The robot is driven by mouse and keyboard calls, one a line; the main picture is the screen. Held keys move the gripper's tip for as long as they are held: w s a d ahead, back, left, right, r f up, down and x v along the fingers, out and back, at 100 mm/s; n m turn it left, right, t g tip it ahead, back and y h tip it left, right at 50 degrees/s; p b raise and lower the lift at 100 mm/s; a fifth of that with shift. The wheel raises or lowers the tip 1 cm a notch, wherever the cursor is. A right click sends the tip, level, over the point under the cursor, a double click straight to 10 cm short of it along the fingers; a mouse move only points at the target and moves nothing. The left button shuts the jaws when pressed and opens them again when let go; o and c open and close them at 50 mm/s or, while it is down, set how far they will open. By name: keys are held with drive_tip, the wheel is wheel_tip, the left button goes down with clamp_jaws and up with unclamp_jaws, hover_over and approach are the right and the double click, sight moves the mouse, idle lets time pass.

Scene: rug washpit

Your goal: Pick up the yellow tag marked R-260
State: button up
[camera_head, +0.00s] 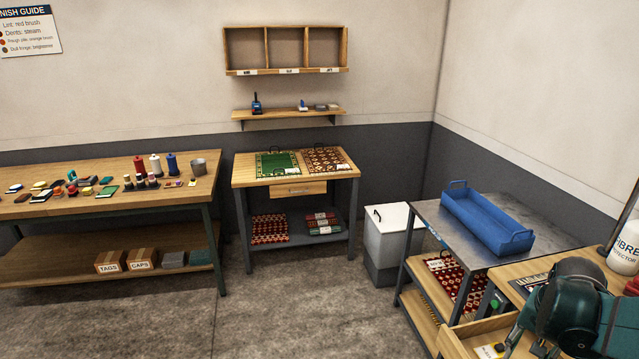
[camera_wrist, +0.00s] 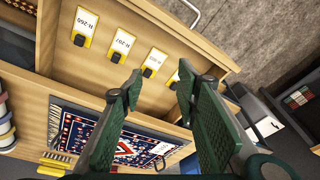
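Several yellow-edged tags with white labels and black clips lie in a row in an open wooden drawer (camera_wrist: 190,38). In the wrist view the leftmost tag seems to read R-260 (camera_wrist: 84,27). The one beside it seems to read R-207 (camera_wrist: 121,43). A third tag (camera_wrist: 153,62) is harder to read, and a fourth is mostly behind a finger. My gripper (camera_wrist: 158,88) is open and empty, its fingers apart over the drawer's near side, below and right of the R-260 tag. In the head view the drawer (camera_head: 462,346) is partly cut off, with a tag (camera_head: 490,351) showing.
A patterned rug piece (camera_wrist: 80,130) lies on the wooden top beside the drawer. A blue tray (camera_head: 487,222) stands on a metal table (camera_head: 425,212), with a white bin (camera_head: 388,235) to its left. A white bottle (camera_head: 626,248) stands at right. The floor (camera_head: 330,310) is clear.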

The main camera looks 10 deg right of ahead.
drive_tip(key=s+d+f+m+b, duration=0.1)
drive_tip(key=s+d+f+m, duration=0.1)
drive_tip(key=s+d+f, duration=0.2)
drive_tip(key=s+d+f+m+g+y, duration=0.1)
drive_tip(key=s+d+f+m, duration=0.1)
drive_tip(key=s+d+f, duration=0.2)
drive_tip(key=s+d+f+m+b, duration=0.1)
drive_tip(key=s+d+f, duration=0.3)
drive_tip(key=s, duration=0.5)
drive_tip(key=shift+s+d+f+m+g+y+b, duration=0.3)
drive_tip(key=shift+f+m+y+b, duration=0.1)
drive_tip(key=shift+f+m, duration=0.1)
drive_tip(key=shift+f+b, duration=0.3)
drive_tip(key=shift+f, duration=0.95)
drive_tip(key=shift+f, duration=0.1)
drive_tip(key=shift+a+f+b, duration=0.1)
drive_tip(key=shift+f+b, duration=0.95)
drive_tip(key=shift+f, duration=1.5)
drive_tip(key=c, duration=0.8)
